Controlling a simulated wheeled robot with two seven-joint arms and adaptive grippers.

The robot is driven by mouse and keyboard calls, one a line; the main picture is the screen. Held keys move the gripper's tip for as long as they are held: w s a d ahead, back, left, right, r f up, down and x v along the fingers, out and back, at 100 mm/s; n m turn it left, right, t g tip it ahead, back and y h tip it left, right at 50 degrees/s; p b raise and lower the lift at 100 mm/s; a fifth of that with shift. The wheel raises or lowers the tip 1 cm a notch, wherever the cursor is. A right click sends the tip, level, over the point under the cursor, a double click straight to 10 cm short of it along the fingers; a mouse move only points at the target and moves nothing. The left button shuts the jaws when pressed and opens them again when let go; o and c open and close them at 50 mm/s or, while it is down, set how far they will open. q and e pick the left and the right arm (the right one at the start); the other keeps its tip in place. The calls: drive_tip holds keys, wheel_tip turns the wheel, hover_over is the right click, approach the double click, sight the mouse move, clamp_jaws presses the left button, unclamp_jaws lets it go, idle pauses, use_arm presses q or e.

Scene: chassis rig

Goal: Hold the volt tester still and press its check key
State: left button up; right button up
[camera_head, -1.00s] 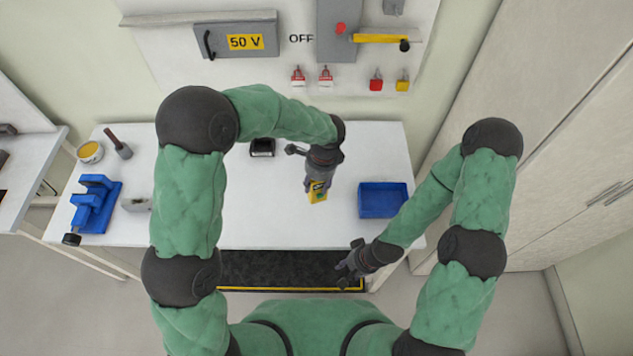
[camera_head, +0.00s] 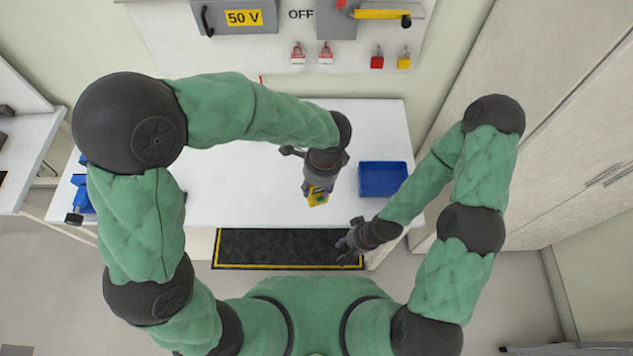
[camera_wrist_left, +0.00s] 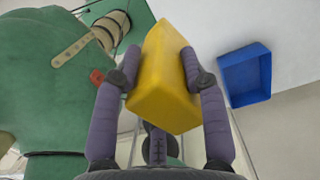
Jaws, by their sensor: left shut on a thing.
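The yellow volt tester (camera_head: 318,198) is held in my left gripper (camera_head: 319,188), above the front part of the white table. In the left wrist view the tester (camera_wrist_left: 163,80) is a yellow block clamped between the two fingers of my left gripper (camera_wrist_left: 160,75), tilted. A small green patch shows on it in the head view; I cannot make out the check key. My right gripper (camera_head: 348,245) is apart from the tester, lower and to its right, by the table's front edge. Its fingers are too small to tell open from shut.
A blue bin (camera_head: 383,180) stands on the table (camera_head: 235,195) to the right of the tester; it also shows in the left wrist view (camera_wrist_left: 244,75). A dark mat (camera_head: 285,247) with a yellow border lies on the floor in front. A wall panel (camera_head: 350,72) with padlocks is behind.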

use_arm(q)
drive_tip(key=shift+w+f, duration=0.1)
drive_tip(key=w+f+b, duration=0.3)
drive_tip(key=w+f, duration=0.3)
drive_tip(key=w, duration=0.1)
drive_tip(key=w+f+b, duration=0.2)
drive_tip(key=w+f, duration=0.5)
drive_tip(key=shift+a+b, duration=0.1)
drive_tip(key=shift+b, duration=0.3)
use_arm(e)
wheel_tip(320, 180, down, 6)
drive_tip(key=shift+r, duration=0.1)
idle(3.6)
use_arm(q)
drive_tip(key=shift+s+f, duration=0.2)
drive_tip(key=shift+s, duration=0.05)
idle(0.9)
